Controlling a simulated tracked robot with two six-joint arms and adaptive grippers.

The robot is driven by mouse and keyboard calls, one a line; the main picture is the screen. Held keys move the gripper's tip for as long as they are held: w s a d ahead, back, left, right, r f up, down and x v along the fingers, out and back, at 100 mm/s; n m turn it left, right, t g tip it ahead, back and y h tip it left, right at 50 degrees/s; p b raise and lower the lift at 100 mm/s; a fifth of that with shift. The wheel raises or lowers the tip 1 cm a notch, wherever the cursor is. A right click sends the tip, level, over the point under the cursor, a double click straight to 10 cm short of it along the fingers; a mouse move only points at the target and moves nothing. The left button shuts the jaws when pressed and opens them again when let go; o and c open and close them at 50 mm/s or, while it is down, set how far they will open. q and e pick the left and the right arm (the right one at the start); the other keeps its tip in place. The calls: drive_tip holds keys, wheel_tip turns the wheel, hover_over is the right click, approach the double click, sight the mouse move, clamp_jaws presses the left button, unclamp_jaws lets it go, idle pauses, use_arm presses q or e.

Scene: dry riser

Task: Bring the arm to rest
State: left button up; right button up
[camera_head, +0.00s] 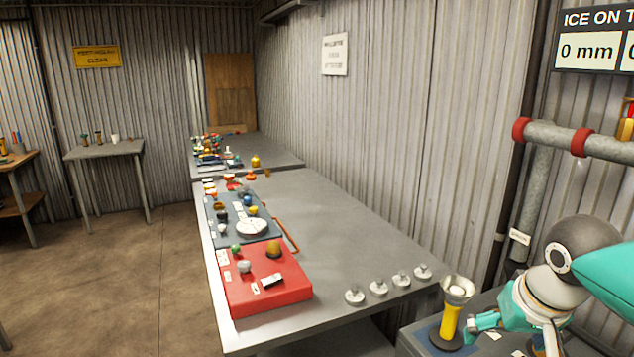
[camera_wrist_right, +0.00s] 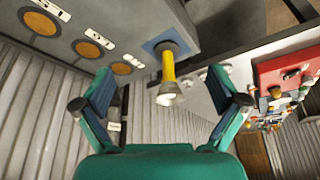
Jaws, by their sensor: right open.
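My right arm comes in from the right edge of the head view. Its teal gripper (camera_head: 480,330) is low beside a yellow flared-top torch-like object (camera_head: 449,322) that stands upright on a blue pad (camera_head: 425,335). In the right wrist view my right gripper (camera_wrist_right: 165,90) is open, its two fingers wide apart with nothing between the pads. The yellow object (camera_wrist_right: 168,68) shows beyond the fingers, apart from them, on the blue pad (camera_wrist_right: 150,44). My left gripper is not in view.
A long grey table (camera_head: 345,235) carries a red board (camera_head: 285,292), a blue board with small items and several round metal pieces (camera_head: 378,288). A grey pipe (camera_head: 560,137) with red collars runs above my right arm. A corrugated wall stands behind. Open floor (camera_head: 120,270) lies left.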

drive_tip(key=a+f+n+g+y+p, duration=0.1)
drive_tip(key=a+f, duration=0.3)
drive_tip(key=f, duration=0.5)
drive_tip(key=a+f+g+y, duration=0.1)
drive_tip(key=a+f, duration=0.3)
drive_tip(key=f, duration=0.5)
drive_tip(key=a+f+n+y+p, duration=0.15)
drive_tip(key=a+f, duration=0.25)
drive_tip(key=f, duration=0.5)
drive_tip(key=s+a+f+m+g, duration=0.1)
drive_tip(key=s+a+f, duration=0.1)
drive_tip(key=s+f, duration=0.5)
drive_tip(key=s+a+f+m+y, duration=0.1)
drive_tip(key=s+a+f, duration=0.1)
drive_tip(key=s+f, duration=0.6)
drive_tip(key=shift+s+a+f+g, duration=0.3)
drive_tip(key=shift+a+f+g, duration=0.1)
drive_tip(key=shift+f, duration=0.15)
